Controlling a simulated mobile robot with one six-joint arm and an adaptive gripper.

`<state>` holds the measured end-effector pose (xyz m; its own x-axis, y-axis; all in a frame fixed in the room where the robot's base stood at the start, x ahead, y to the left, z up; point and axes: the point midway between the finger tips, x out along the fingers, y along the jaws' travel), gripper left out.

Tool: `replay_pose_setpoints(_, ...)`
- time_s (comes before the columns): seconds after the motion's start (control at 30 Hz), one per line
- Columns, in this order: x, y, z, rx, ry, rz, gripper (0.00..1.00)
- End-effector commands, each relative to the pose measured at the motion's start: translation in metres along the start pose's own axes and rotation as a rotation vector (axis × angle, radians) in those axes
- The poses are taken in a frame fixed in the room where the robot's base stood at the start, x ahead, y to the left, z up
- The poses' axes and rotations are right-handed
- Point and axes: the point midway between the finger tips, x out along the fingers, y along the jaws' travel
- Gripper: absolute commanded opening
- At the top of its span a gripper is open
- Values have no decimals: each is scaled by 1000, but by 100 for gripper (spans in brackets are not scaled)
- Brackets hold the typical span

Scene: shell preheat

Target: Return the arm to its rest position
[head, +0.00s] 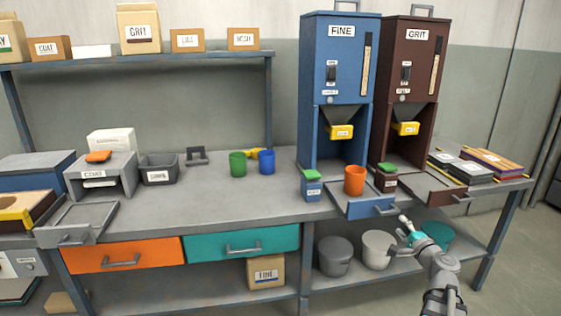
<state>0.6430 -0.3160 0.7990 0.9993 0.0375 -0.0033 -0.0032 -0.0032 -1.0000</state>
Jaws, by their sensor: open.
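My arm (441,272) rises from the bottom right of the head view, in front of the bench. My gripper (404,219) is at its upper end, near the front edge of the bench, just below and right of the blue tray (362,207) of the FINE machine. It is open and no object shows in it; its fingers are small in this view. An orange cup (354,180) stands upright on the blue tray, apart from my gripper.
The blue FINE machine (337,75) and brown GRIT machine (407,85) stand on the bench (215,202). Green (237,165) and blue (266,162) cups stand left of them. Several buckets, including a grey one (335,257), sit on the lower shelf. Open floor lies at right.

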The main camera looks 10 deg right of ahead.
Motion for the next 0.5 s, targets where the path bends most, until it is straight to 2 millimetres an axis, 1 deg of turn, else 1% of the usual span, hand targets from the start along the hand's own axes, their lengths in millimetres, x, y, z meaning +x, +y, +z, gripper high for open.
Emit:
replay_pose_setpoints(0.07, 2, 2, 6, -10, -15, 9, 54)
replay_pose_setpoints(0.17, 7, 6, 21, -39, -54, 33, 54)
replay_pose_setpoints(0.27, 13, 15, 44, -87, -117, 75, 54)
replay_pose_setpoints(0.37, 20, 27, 76, -154, -204, 134, 54)
replay_pose_setpoints(0.4, 22, 33, 90, -184, -243, 161, 54)
replay_pose_setpoints(0.47, 24, 43, 112, -233, -306, 206, 54)
replay_pose_setpoints(0.5, 25, 50, 127, -268, -350, 237, 54)
